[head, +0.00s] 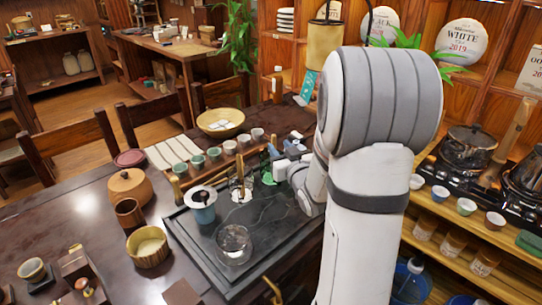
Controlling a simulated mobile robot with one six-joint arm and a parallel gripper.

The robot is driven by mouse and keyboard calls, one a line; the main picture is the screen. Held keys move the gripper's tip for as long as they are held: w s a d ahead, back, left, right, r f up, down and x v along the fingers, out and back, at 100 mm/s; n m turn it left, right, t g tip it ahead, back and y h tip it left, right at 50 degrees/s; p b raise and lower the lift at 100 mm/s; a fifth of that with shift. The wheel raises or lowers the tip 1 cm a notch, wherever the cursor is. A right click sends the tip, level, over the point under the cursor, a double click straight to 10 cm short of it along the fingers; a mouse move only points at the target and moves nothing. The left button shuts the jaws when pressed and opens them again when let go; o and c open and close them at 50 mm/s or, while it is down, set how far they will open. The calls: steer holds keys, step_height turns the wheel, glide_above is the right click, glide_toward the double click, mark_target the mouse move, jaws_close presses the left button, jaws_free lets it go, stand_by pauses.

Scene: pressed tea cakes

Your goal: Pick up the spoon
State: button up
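I cannot make out a spoon for certain in the head view. A small blue-grey pot (202,212) with a pale rim and something dark in its mouth stands on the dark tea tray (205,250). My gripper (279,168) is low over the back right part of the tray, to the right of the pot and apart from it. Its fingers are small and partly lost among the things there, so I cannot tell if they are open or shut. My own arm hides the right side of the tray.
A clear glass vessel (234,243) stands on the tray's front part. A row of small cups (214,154) lines its back edge. To the left are a round lidded box (129,188), a brown cup (129,213) and a yellow bowl (148,246).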

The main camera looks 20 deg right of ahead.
mark_target(275, 142)
steer(key=w, duration=0.4)
steer(key=shift+w+a, duration=0.15)
steer(key=shift+w, duration=0.25)
jaws_close()
